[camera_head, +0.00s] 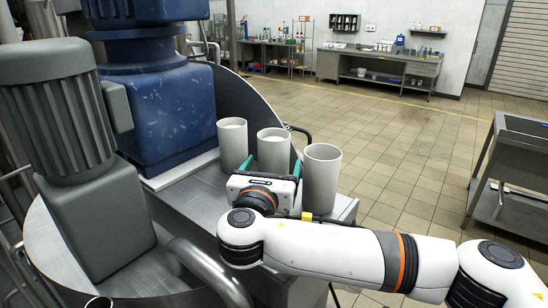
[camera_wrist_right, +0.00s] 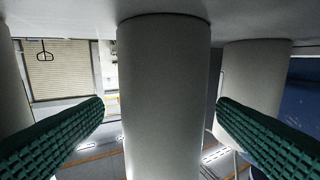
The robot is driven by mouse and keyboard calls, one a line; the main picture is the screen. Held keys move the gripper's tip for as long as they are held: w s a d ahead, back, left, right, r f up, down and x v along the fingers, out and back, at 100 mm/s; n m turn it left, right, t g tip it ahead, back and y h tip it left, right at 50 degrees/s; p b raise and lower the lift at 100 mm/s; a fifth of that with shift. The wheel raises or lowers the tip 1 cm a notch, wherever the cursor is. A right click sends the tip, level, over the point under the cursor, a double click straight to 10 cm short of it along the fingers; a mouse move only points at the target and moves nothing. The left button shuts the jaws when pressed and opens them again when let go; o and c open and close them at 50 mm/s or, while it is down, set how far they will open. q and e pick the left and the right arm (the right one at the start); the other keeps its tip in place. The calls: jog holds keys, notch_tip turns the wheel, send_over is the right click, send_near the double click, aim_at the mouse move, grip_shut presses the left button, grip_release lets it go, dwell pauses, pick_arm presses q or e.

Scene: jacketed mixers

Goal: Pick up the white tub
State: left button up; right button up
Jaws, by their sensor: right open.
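Three white cylindrical tubs stand in a row on a metal ledge: a left tub (camera_head: 232,143), a middle tub (camera_head: 273,150) and a right tub (camera_head: 321,180). The task does not say which one is meant. My right gripper (camera_head: 271,167) is at the middle tub, its green-padded fingers open on either side. In the right wrist view, which looks upside down, the middle tub (camera_wrist_right: 165,95) stands between the open fingers of the right gripper (camera_wrist_right: 160,103), with a small gap showing on each side. My left gripper is not in view.
The metal ledge (camera_head: 190,195) adjoins a large open vessel. A blue mixer drive (camera_head: 165,105) and a grey motor (camera_head: 65,125) rise at the left. A metal table (camera_head: 515,200) stands at the right. The tiled floor (camera_head: 400,140) between is clear.

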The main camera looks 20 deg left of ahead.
aim_at(275, 160)
jog(key=w+p, duration=0.2)
jog(key=w, duration=0.1)
jog(key=shift+w+a+f, duration=0.1)
jog(key=shift+w+a, duration=0.1)
jog(key=shift+w, duration=0.1)
jog(key=shift+w+f, duration=0.2)
jog(key=shift+w, duration=0.4)
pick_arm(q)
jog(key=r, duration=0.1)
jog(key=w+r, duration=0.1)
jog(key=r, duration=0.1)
pick_arm(e)
jog(key=c, duration=1.3)
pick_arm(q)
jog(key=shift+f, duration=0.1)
pick_arm(e)
jog(key=shift+r, duration=0.15)
